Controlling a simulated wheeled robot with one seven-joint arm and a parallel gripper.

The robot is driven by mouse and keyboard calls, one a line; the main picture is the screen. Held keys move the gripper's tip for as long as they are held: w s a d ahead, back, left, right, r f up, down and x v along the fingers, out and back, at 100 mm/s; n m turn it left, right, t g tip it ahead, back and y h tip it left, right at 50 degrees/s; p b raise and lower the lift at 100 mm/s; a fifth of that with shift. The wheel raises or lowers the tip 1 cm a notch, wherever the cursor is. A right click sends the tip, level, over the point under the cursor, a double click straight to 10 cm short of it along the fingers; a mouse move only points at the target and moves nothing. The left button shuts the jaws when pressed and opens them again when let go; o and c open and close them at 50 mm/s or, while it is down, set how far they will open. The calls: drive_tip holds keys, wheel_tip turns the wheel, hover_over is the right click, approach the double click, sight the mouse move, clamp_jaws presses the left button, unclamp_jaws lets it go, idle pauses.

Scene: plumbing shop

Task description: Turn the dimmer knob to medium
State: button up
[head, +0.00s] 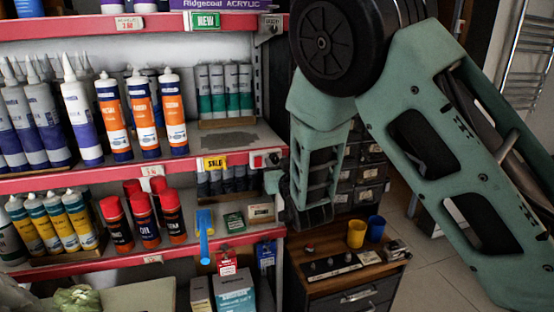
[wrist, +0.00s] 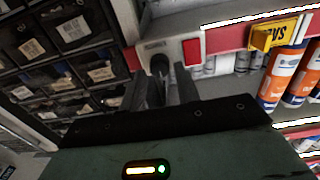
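A pale plate with a red square (head: 258,160) and a small dark knob (head: 274,159) sits at the right end of the middle shelf's red edge. In the wrist view, which is turned over, the plate's dark round knob (wrist: 158,64) is just beyond my fingers, beside the red square (wrist: 192,51). My gripper (wrist: 168,92) is open, its two dark fingers apart and facing the knob. I cannot tell whether they touch it. The knob's pointer and markings are too small or hidden to read. In the head view my green arm hangs just right of the plate; the fingertips are unclear.
Shelves with sealant tubes (head: 112,116) and red-capped cans (head: 145,218) fill the left. A yellow sale sign (head: 214,162) is beside the plate. Dark drawers (wrist: 75,35) stand close by. Yellow (head: 356,234) and blue cups sit on a wooden bench below. Open floor lies at right.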

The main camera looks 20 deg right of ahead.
drive_tip(key=shift+w, duration=0.55)
clamp_jaws()
